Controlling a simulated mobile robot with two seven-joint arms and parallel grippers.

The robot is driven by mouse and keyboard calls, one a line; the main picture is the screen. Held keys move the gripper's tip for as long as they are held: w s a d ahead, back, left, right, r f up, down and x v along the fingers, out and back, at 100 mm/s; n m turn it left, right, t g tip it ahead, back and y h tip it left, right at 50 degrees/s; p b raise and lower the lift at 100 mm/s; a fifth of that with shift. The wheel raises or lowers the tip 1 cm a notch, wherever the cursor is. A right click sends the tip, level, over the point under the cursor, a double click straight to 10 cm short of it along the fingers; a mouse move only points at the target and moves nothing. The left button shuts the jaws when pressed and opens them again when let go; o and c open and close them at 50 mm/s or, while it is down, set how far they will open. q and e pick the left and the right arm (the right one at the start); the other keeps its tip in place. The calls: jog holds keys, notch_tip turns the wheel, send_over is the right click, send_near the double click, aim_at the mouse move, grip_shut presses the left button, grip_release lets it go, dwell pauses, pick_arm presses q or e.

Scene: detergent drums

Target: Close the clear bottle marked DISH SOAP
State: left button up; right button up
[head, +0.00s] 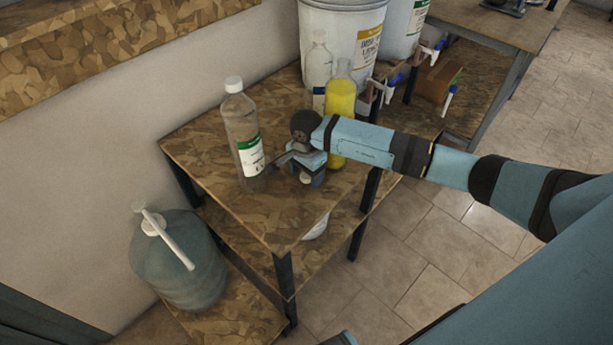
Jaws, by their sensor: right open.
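A clear bottle (239,122) with a white cap and a green-and-white label stands upright on the chipboard table (193,143). A clear bottle of yellow liquid (341,105) stands behind my right forearm and shows no cap on its neck. Another clear bottle (318,66) with a pale cap stands at the back by the drum. I cannot read DISH SOAP on any of them. My right gripper (279,163) is open, low over the table, its fingers pointing left toward the green-labelled bottle. A small white round thing (305,178) shows under it, possibly a cap. My left gripper is not in view.
White drums (345,30) with taps stand at the back. A large bluish jug (178,262) with a white stick across its top sits at lower left.

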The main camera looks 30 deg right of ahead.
jog(key=c, duration=1)
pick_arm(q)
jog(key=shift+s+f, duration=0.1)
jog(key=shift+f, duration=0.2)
pick_arm(e)
jog(key=shift+r, duration=0.1)
